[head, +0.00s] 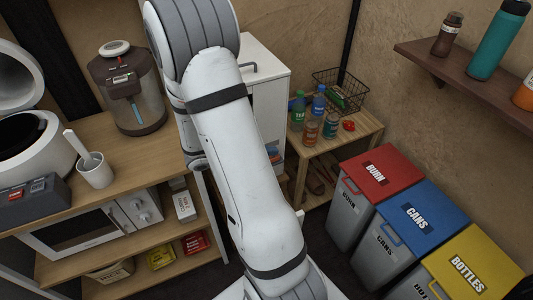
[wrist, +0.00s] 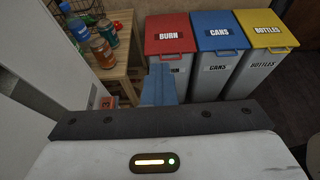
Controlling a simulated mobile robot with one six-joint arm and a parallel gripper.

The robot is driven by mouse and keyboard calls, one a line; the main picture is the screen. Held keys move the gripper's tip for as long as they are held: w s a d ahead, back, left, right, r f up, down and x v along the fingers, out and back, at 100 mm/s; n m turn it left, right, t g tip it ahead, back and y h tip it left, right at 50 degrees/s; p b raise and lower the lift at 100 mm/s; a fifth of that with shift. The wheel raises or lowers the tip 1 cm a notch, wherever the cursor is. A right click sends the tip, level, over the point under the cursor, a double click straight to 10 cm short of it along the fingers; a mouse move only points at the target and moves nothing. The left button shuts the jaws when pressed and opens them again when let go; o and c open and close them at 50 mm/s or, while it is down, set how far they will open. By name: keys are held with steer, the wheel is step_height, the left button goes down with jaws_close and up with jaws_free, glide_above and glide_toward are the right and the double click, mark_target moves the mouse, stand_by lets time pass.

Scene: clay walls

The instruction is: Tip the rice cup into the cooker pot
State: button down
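The cooker stands open at the left edge of the head view, with its dark pot (head: 18,136) inside a white body and the lid raised behind. A small white cup (head: 96,174) stands upright on the wooden counter just right of the cooker, with a white stick or paddle leaning out of it. I cannot tell whether it is the rice cup, nor see rice. My gripper (wrist: 162,72) shows in the wrist view as blue-grey fingers together at the middle of a dark rail, with nothing seen between them. It is far from cup and cooker and out of the head view.
A hot-water dispenser (head: 127,88) stands behind the cup on the counter, and a dark box with buttons (head: 30,200) lies in front of the cooker. A microwave (head: 85,228) is below. Right are a bottle table (head: 345,143) and the bins (wrist: 180,38).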

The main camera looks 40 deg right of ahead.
step_height(320, 180, up, 34)
steer(key=p, duration=1.5)
steer(key=shift+s, duration=0.1)
stand_by(1.1)
steer(key=s+a+f+m+t+y+b, duration=0.2)
steer(key=a+f+m+y, duration=0.2)
steer(key=a, duration=0.3)
steer(key=s+a+f+m+t+y+b, duration=0.2)
steer(key=s+a+f+m+y+b, duration=0.1)
steer(key=a+m, duration=0.3)
steer(key=s+a+f+m+t+y+b, duration=0.2)
steer(key=s+a+f+m+y+b, duration=0.1)
steer(key=a, duration=0.7)
steer(key=f+m+y, duration=0.1)
steer(key=m+y, duration=0.1)
steer(key=y, duration=0.1)
steer(key=shift+f, duration=0.3)
steer(key=c, duration=2.2)
jaws_free()
